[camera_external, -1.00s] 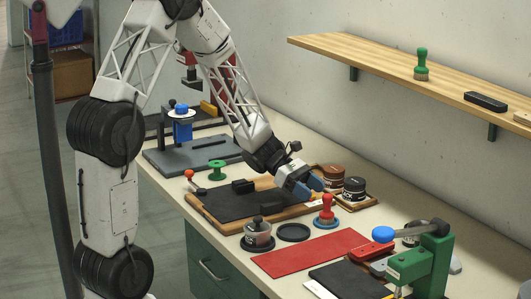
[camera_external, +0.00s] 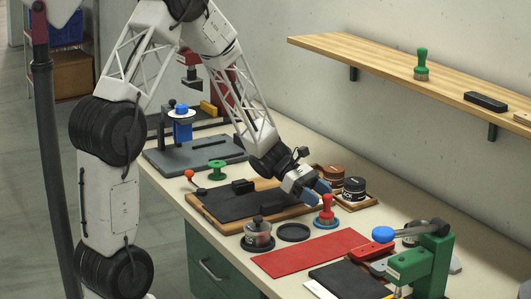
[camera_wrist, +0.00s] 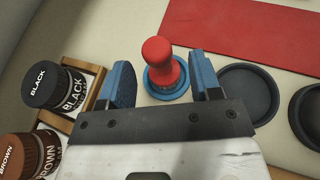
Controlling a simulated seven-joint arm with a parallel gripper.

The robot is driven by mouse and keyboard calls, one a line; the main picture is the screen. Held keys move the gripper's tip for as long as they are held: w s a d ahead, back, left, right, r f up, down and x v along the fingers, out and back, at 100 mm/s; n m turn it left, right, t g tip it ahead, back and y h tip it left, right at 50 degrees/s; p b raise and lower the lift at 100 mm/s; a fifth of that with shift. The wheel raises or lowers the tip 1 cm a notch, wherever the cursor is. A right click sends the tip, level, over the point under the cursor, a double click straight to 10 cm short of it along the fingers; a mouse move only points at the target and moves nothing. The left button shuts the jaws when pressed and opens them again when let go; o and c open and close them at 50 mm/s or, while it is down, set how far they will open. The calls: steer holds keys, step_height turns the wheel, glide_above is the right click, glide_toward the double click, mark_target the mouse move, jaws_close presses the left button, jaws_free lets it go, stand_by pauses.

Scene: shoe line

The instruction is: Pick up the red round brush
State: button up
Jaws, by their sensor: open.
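The red round brush (camera_external: 327,211) stands upright on a blue round base or coaster on the bench, right of my gripper in the external view. In the wrist view the red brush (camera_wrist: 160,60) shows between and just beyond my two blue fingers. My gripper (camera_external: 319,194) is open and empty, pointing down close beside and above the brush.
Black and brown polish jars (camera_wrist: 42,87) stand in a wooden tray close to the left finger in the wrist view. An empty dark round dish (camera_external: 293,232) lies beside the brush. A red mat (camera_external: 312,252) and a green press (camera_external: 425,265) are further right.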

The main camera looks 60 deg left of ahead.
mark_target(332, 213)
steer(key=shift+d, duration=0.1)
steer(key=shift+x, duration=2.55)
steer(key=shift+c, duration=0.4)
steer(key=c, duration=0.9)
